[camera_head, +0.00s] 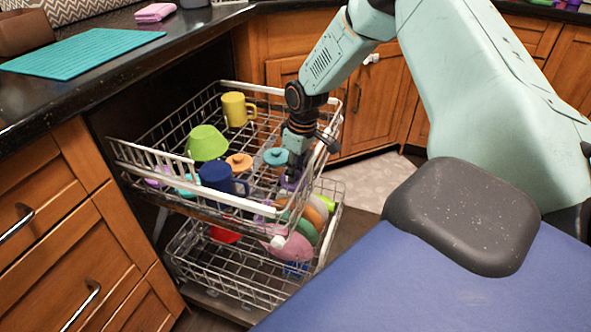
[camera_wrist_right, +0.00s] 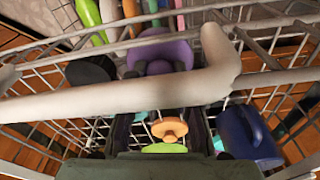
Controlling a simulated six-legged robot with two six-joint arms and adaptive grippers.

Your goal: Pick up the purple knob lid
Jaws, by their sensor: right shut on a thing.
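The purple knob lid (camera_head: 290,184) shows as a small patch just below my right gripper (camera_head: 293,168), at the right side of the upper dishwasher rack (camera_head: 150,156). In the right wrist view the purple lid (camera_wrist_right: 172,50) appears beyond a thick white rack rail (camera_wrist_right: 130,97), its knob facing my gripper. My left gripper is out of view.
The upper rack also holds a yellow mug (camera_head: 234,108), a green bowl (camera_head: 207,143), a blue mug (camera_head: 216,178), an orange lid (camera_head: 239,161) and a teal lid (camera_head: 275,156). The lower rack holds several plates (camera_head: 291,247). The counter (camera_head: 70,75) is at left.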

